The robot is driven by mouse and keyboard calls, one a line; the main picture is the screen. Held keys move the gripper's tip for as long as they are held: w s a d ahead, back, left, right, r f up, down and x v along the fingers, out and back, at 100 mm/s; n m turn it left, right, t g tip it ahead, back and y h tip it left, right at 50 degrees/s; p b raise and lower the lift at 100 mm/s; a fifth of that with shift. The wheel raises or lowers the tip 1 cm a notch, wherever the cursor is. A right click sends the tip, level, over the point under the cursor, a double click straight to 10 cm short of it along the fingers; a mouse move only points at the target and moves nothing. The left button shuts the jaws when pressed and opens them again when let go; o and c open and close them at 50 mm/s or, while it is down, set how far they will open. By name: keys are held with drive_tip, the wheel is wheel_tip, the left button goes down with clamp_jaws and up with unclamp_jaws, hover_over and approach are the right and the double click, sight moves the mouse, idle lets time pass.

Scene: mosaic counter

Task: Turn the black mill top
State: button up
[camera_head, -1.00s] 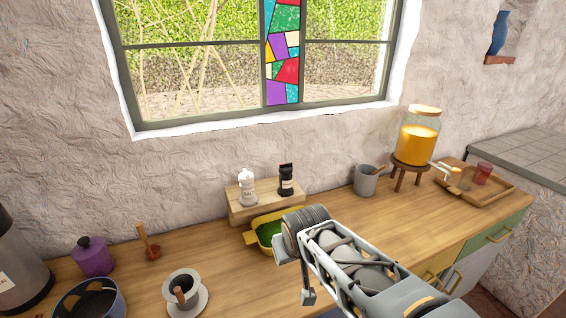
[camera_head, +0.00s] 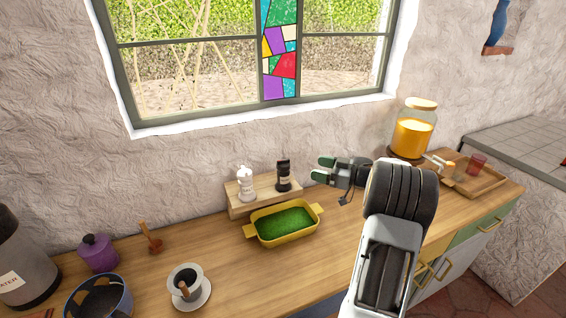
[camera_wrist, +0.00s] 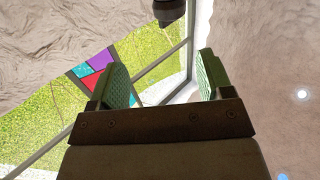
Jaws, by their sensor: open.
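The black mill (camera_head: 283,177) stands upright on the right part of a small wooden riser (camera_head: 264,201). A white mill (camera_head: 247,186) stands to its left. My gripper (camera_head: 321,168) is to the right of the black mill in the head view, pointing left at about the height of its top. The fingers are apart and nothing is between them. In the wrist view my gripper (camera_wrist: 162,78) shows two green pads spread apart. A dark rounded end, which looks like the black mill's top (camera_wrist: 169,12), enters from the upper edge, beyond the fingertips.
A yellow dish with a green filling (camera_head: 285,222) sits in front of the riser. A juice dispenser (camera_head: 413,130) and a wooden tray (camera_head: 475,180) are at right. A cup on a saucer (camera_head: 186,282) and a purple pot (camera_head: 98,253) are at left. The wall is close behind.

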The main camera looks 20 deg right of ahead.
sight(283, 163)
drive_tip(key=shift+g+y, duration=0.4)
drive_tip(key=shift+y, duration=0.1)
drive_tip(key=p+x, duration=0.1)
drive_tip(key=x, duration=0.3)
drive_tip(key=p+x, duration=0.1)
drive_tip(key=x, duration=0.3)
drive_tip(key=p+x, duration=0.1)
drive_tip(key=x, duration=0.3)
drive_tip(key=shift+a+f+p, duration=0.3)
drive_tip(key=shift+a, duration=0.15)
drive_tip(key=c, duration=0.9)
drive_tip(key=shift+c, duration=0.2)
drive_tip(key=shift+t, duration=0.3)
